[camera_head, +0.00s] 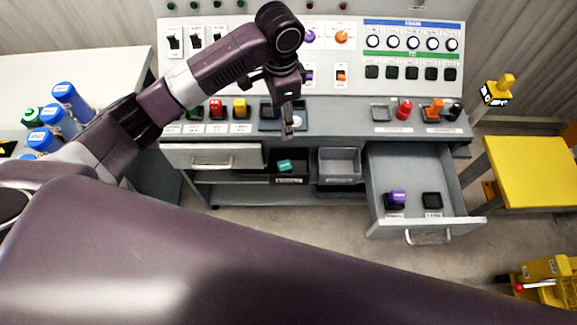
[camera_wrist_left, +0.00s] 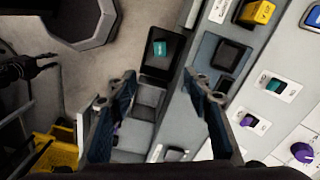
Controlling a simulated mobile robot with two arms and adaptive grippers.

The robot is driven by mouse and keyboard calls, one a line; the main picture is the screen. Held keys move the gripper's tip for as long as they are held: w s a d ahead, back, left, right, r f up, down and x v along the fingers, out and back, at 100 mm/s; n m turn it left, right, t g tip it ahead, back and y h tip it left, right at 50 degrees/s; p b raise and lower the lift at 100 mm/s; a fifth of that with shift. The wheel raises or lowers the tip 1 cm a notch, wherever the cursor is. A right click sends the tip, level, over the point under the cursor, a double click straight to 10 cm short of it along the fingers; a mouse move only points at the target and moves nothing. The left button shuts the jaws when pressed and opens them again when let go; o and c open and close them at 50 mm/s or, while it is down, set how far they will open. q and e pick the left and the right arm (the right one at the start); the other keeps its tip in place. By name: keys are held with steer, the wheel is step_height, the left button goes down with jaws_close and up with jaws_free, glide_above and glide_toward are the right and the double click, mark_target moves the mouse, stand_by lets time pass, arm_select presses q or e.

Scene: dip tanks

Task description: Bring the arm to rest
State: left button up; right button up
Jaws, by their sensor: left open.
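My left arm comes in from the left in the head view, bent at a high elbow. Its gripper (camera_head: 287,122) hangs down over the front of the console (camera_head: 340,117). In the left wrist view the two fingers of the left gripper (camera_wrist_left: 160,97) stand wide apart with nothing between them touching either one. A dark clawed shape at the left edge of the wrist view is perhaps my right gripper (camera_wrist_left: 27,69); its jaws are too unclear to read. No right gripper shows in the head view.
An open drawer (camera_head: 377,218) holds a purple switch (camera_head: 397,198). A black bin with a teal part (camera_head: 285,166) and a grey bin (camera_head: 339,165) sit under the console. Blue-capped jars (camera_head: 68,97) stand left, a yellow stool (camera_head: 535,170) right.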

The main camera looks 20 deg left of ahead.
stand_by(0.5)
arm_select(q)
steer(key=s+d+f+n+t+h, duration=0.25)
steer(key=s+d+f, duration=0.45)
steer(key=s, duration=0.4)
steer(key=s+a+f+n+t+y, duration=0.15)
steer(key=s+a+n, duration=0.45)
steer(key=s+a, duration=0.6)
step_height(320, 180, down, 27)
steer(key=s+g, duration=0.2)
steer(key=s, duration=0.1)
steer(key=s+a+f+g+y+b, duration=0.1)
steer(key=s+a+f, duration=0.2)
steer(key=s+f, duration=1.3)
steer(key=shift+s+a+f, duration=0.2)
steer(key=shift+s+f, duration=0.05)
steer(key=shift+s, duration=0.15)
